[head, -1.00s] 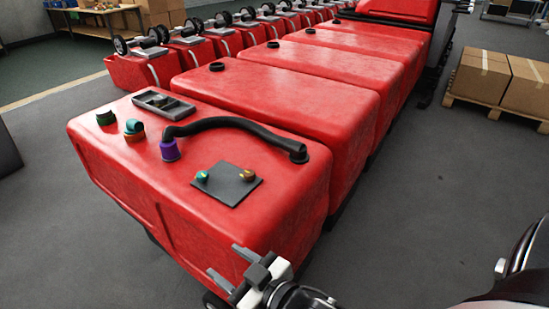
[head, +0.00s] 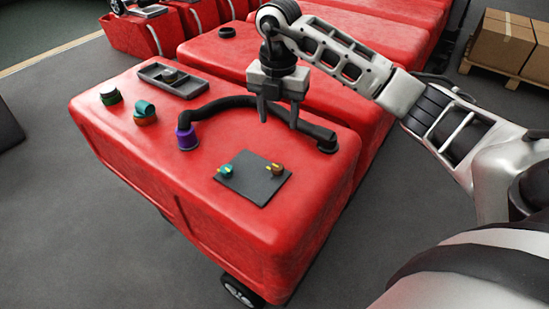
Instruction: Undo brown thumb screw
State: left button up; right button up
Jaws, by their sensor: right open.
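The brown thumb screw (head: 277,169) stands on the right part of a dark square plate (head: 255,182) on top of the front red tank (head: 230,235). A teal thumb screw (head: 226,171) with a yellow mark is on the same plate, to its left. My right gripper (head: 278,122) points down above the tank, fingers apart and empty. In the picture it is just above the brown screw, beyond the plate and over the black hose; it touches neither screw. My left gripper is out of view.
A black hose (head: 240,102) arches from a purple collar (head: 187,138) to a black fitting (head: 328,146). A green cap (head: 110,95), a teal-and-orange fitting (head: 145,112) and a grey tray (head: 172,80) sit at the tank's left. More red tanks stand behind.

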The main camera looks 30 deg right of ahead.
aim_at(277, 167)
notch_tip(277, 167, down, 15)
jog(key=shift+a+p, duration=0.1)
jog(key=shift+p, duration=0.3)
jog(key=c, duration=1)
